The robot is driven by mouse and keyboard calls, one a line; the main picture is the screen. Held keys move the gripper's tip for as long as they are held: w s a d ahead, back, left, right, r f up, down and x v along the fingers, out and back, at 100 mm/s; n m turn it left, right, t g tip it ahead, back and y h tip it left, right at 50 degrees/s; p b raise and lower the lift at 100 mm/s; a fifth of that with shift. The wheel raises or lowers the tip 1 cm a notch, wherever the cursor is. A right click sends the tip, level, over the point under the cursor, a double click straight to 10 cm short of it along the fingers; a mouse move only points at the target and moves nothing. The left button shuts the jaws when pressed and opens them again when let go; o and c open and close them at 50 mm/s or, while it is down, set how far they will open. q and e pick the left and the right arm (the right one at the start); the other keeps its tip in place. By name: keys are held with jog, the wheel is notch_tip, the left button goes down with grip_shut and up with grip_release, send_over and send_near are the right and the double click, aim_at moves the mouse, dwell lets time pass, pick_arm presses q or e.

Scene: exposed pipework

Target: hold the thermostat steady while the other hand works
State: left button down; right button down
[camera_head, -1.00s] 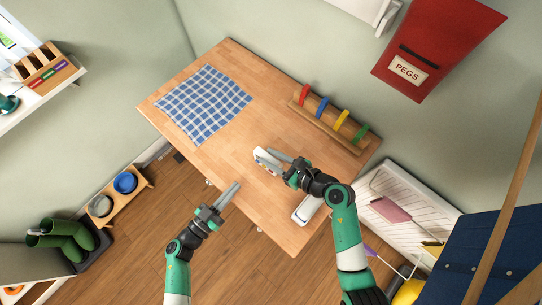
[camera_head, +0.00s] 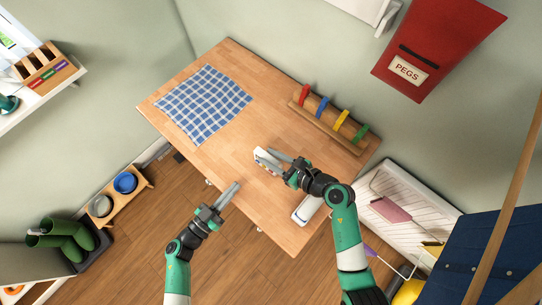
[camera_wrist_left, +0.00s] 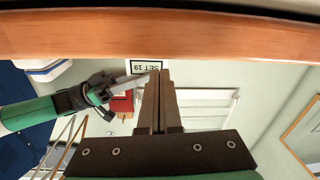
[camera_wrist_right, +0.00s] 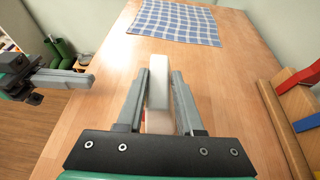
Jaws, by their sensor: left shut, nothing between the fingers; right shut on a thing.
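The thermostat (camera_head: 264,163) is a small white slab standing on edge over the wooden table. My right gripper (camera_head: 272,155) is shut on it. In the right wrist view the thermostat (camera_wrist_right: 159,90) is edge-on between the two fingers.
A blue checked cloth (camera_head: 204,102) lies on the table's far left part. A wooden rack (camera_head: 326,128) with several coloured pegs stands along the right edge. A white device (camera_head: 306,210) lies near my right arm. The middle of the table is clear.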

pick_arm(q)
jog(key=shift+w+a+f, duration=0.15)
jog(key=shift+a, duration=0.05)
jog(key=w+a+y, duration=0.1)
jog(key=a+y, duration=0.1)
jog(key=w+a+n+t+y, duration=0.1)
jog(key=w+a+y, duration=0.1)
jog(key=w+a+t+y, duration=0.1)
jog(key=a+y, duration=0.1)
jog(key=a, duration=0.1)
jog(key=shift+w+f+n, duration=0.15)
jog(key=shift+w+n, duration=0.05)
jog(key=shift+n, duration=0.1)
jog(key=w+a+r+n+y, duration=0.2)
jog(key=a+n+y, duration=0.2)
jog(key=a+y, duration=0.45)
jog(key=m+g+h, duration=0.2)
jog(key=g+h, duration=0.1)
jog(key=g, duration=0.1)
send_near(212, 180)
jog(key=w+d, duration=0.1)
jog(key=d, duration=0.3)
jog(key=w+d, duration=0.1)
jog(key=d, duration=0.2)
jog(key=shift+w+f, duration=0.25)
jog(key=shift+w, duration=0.15)
jog(key=shift+d, duration=0.3)
